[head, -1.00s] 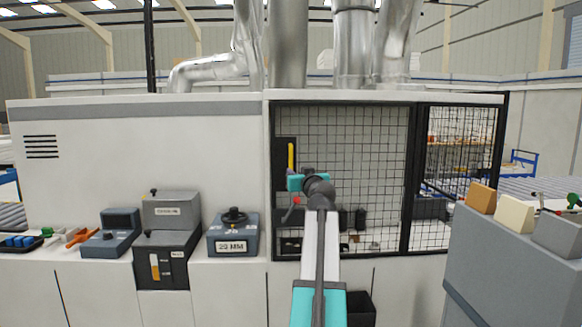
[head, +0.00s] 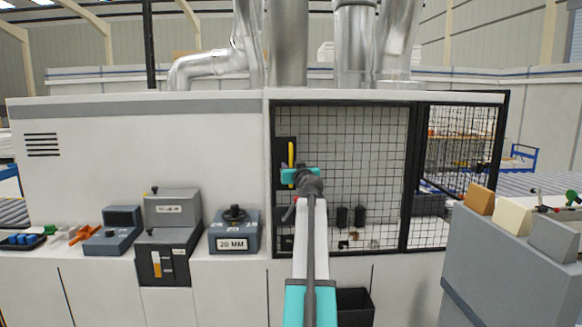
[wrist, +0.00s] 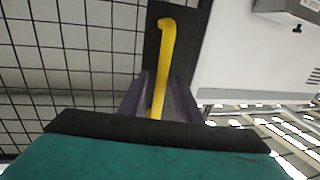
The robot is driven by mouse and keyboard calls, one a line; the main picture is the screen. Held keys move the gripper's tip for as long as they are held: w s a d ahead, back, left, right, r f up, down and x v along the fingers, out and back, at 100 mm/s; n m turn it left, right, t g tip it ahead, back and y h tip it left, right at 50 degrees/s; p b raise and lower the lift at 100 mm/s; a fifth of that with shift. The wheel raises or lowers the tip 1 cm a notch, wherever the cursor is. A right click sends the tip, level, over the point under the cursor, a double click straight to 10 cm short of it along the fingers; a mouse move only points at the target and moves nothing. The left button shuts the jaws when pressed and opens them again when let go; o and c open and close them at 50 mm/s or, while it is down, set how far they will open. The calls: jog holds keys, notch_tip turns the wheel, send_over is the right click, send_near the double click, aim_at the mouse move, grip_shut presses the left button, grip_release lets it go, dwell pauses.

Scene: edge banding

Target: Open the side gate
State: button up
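The side gate (head: 360,150) is a black mesh panel in a dark frame on the right part of the white machine, and it stands closed. Its yellow handle (head: 291,153) is upright on a black plate at the gate's left edge. My gripper (head: 292,170) is in front of the handle's lower part and hides some of it. In the wrist view the yellow handle (wrist: 165,62) runs down between the two dark fingers of my gripper (wrist: 160,85). A finger lies on each side of it, with slight gaps; firm contact is not visible.
A dial block marked 20 MM (head: 233,232) and a grey control box (head: 170,230) stand on the ledge at left. A grey cabinet (head: 505,265) with coloured blocks stands at right. A black bin (head: 355,306) is below the gate.

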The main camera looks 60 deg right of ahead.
grip_shut()
jog(key=shift+a, duration=0.1)
dwell(0.4)
